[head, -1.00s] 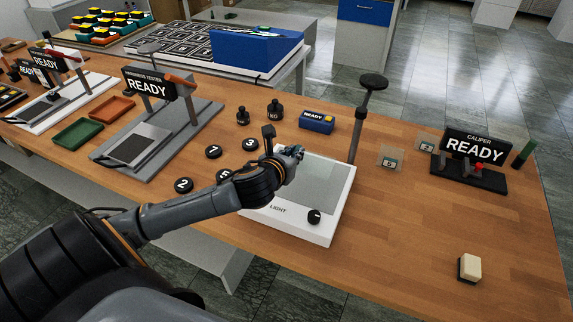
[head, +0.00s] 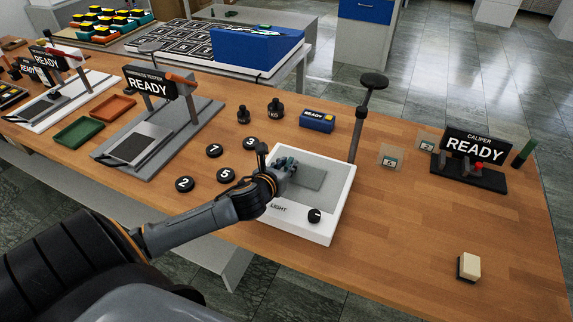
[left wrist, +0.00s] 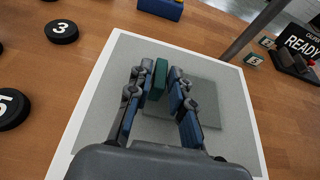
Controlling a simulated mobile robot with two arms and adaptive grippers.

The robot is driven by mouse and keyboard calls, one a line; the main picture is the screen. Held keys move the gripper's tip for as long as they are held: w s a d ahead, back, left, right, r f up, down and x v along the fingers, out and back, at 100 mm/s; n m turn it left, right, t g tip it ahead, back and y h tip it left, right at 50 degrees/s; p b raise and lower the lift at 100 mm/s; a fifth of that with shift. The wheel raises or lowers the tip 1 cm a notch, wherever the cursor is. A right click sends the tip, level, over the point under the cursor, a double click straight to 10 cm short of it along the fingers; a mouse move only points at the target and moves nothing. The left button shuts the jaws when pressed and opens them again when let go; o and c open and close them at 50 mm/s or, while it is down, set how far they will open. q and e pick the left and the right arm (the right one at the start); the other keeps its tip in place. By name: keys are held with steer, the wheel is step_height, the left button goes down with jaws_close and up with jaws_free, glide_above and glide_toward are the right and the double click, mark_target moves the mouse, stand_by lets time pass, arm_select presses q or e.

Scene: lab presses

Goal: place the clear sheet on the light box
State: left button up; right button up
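The light box (head: 287,219) is a low white box with a pale panel, a black knob and the word LIGHT. The clear sheet (head: 311,179) shows as a small grey see-through square over the panel, also in the left wrist view (left wrist: 200,105). A dark green tab (left wrist: 158,80) stands at its left side. My left gripper (head: 288,163) is over the panel's left part, with its fingertips (left wrist: 157,78) closed about the tab. Whether the sheet touches the panel is hard to tell. My right gripper is not in view.
A black-topped post (head: 359,125) rises at the box's back right corner. Black numbered discs (head: 214,151) lie to the left. Two small labelled clear squares (head: 391,161) and the caliper stand (head: 468,175) are to the right. The table's front right is mostly clear.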

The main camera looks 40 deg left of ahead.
arm_select(q)
steer(key=shift+o, duration=0.4)
steer(key=shift+r, duration=0.1)
steer(key=b+v, duration=0.1)
steer(key=v, duration=1.1)
